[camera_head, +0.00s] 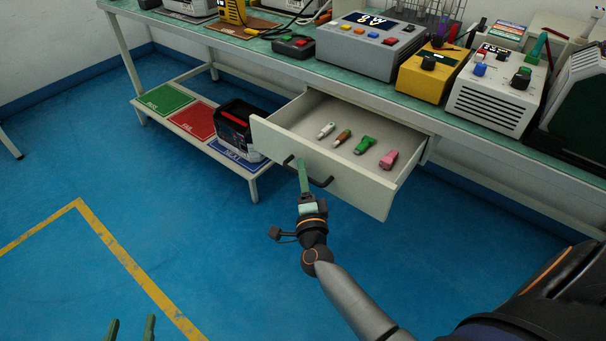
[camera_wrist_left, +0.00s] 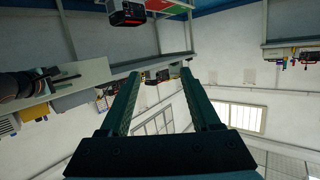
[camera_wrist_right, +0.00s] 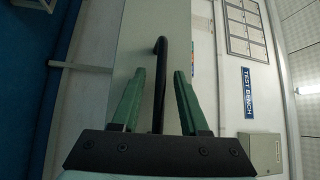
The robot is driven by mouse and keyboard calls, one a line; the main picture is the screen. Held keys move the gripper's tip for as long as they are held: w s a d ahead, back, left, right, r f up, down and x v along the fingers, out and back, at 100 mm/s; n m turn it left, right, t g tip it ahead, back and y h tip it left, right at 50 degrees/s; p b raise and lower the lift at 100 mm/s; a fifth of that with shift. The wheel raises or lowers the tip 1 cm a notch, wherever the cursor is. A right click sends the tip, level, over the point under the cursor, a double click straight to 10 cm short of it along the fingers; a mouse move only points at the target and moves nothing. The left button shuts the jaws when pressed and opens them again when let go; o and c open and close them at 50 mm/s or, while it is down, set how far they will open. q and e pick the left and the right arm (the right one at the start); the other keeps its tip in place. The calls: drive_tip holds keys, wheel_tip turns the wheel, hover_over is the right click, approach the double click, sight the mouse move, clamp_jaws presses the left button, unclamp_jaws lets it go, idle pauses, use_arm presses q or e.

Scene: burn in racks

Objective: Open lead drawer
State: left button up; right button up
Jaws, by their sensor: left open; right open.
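The drawer (camera_head: 335,168) under the workbench is pulled well out. Inside it lie a white, a brown, a green and a pink stick-like item. Its dark bar handle (camera_head: 318,182) is on the front panel and also shows in the right wrist view (camera_wrist_right: 160,85). My right gripper (camera_head: 303,174) is at the handle, open, with the bar between its two green fingers (camera_wrist_right: 157,95). My left gripper (camera_head: 132,328) is low at the bottom left of the head view, open and empty, far from the drawer; its fingers show in the left wrist view (camera_wrist_left: 162,95).
The workbench (camera_head: 270,52) carries a grey device (camera_head: 365,48), a yellow device (camera_head: 430,72) and a white device (camera_head: 495,90). A low shelf (camera_head: 150,106) has green, red and blue mats and a black box (camera_head: 237,130). The blue floor in front is clear.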

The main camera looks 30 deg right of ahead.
drive_tip(key=shift+s+a, duration=0.1)
drive_tip(key=shift+s, duration=0.2)
use_arm(q)
drive_tip(key=f, duration=0.1)
drive_tip(key=s+f+g, duration=0.1)
drive_tip(key=f, duration=0.1)
drive_tip(key=s+f+g, duration=0.1)
drive_tip(key=shift+s+f+y+p, duration=0.1)
drive_tip(key=shift+f+y+p, duration=0.05)
drive_tip(key=shift+y+p, duration=0.2)
use_arm(e)
drive_tip(key=v, duration=0.7)
drive_tip(key=shift+w+f, duration=0.1)
